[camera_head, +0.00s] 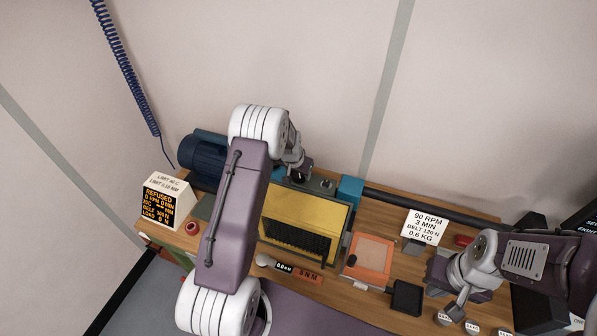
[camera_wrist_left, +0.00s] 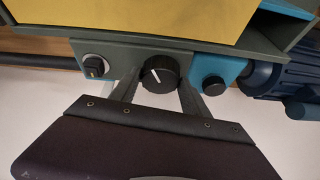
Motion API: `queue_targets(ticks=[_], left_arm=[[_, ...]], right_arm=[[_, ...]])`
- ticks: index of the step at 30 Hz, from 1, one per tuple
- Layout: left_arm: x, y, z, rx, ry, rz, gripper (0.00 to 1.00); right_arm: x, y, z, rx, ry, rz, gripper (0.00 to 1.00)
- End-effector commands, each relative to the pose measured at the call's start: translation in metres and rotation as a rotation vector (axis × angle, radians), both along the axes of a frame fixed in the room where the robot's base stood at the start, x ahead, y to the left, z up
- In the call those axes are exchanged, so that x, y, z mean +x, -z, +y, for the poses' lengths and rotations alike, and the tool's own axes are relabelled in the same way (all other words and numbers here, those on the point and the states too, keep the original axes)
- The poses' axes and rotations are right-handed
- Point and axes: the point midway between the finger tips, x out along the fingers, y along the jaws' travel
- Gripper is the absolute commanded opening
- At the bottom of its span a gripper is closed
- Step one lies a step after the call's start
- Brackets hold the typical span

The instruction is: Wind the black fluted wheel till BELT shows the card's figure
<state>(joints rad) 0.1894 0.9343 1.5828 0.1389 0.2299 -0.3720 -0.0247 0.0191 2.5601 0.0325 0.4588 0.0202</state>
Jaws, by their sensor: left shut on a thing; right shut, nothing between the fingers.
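The black fluted wheel (camera_wrist_left: 160,73) with a white pointer line sits on a grey panel in the left wrist view. My left gripper (camera_wrist_left: 159,88) has one finger on each side of it and is shut on it. In the head view my left gripper (camera_head: 299,173) is at the machine's back edge, and the wheel is mostly hidden there. The card (camera_head: 424,226) reads 90 RPM, 3 MIN, BELT 120 N, 0.6 KG. The black display (camera_head: 163,205) shows REFUSED and a BELT line whose figure is too small to read surely. My right gripper (camera_head: 455,308) is shut and empty.
A yellow-topped machine (camera_head: 305,212) stands mid-bench beside a blue motor (camera_head: 203,158). Another dark knob (camera_wrist_left: 214,85) and a switch (camera_wrist_left: 95,66) flank the wheel. An orange tray (camera_head: 370,258), a black box (camera_head: 406,297) and a red button (camera_head: 463,241) are on the right.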

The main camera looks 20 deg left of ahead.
Motion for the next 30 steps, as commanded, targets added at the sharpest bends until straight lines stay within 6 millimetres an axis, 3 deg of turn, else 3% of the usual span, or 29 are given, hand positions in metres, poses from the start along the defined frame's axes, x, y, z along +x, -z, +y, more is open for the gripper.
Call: queue_targets(ticks=[2, 3, 5, 17, 30], left_arm=[[0.000, 0.001, 0.000, 0.001, 0.002, 0.000, 0.14], [0.000, 0.001, 0.000, 0.001, 0.002, 0.000, 0.60], [0.000, 0.001, 0.000, 0.001, 0.002, 0.000, 0.76], [-0.002, -0.005, 0.000, 0.001, 0.002, 0.000, 0.76], [-0.030, -0.076, -0.004, 0.002, 0.002, -0.001, 0.76]], right_arm=[[0.000, 0.000, 0.000, 0.000, 0.000, 0.000, 0.00], [0.000, 0.000, 0.000, 0.000, 0.000, 0.000, 0.00], [0.000, 0.000, 0.000, 0.000, 0.000, 0.000, 0.00], [0.000, 0.004, 0.000, 0.000, 0.000, 0.000, 0.00], [0.000, 0.028, 0.000, 0.000, 0.000, 0.000, 0.00]])
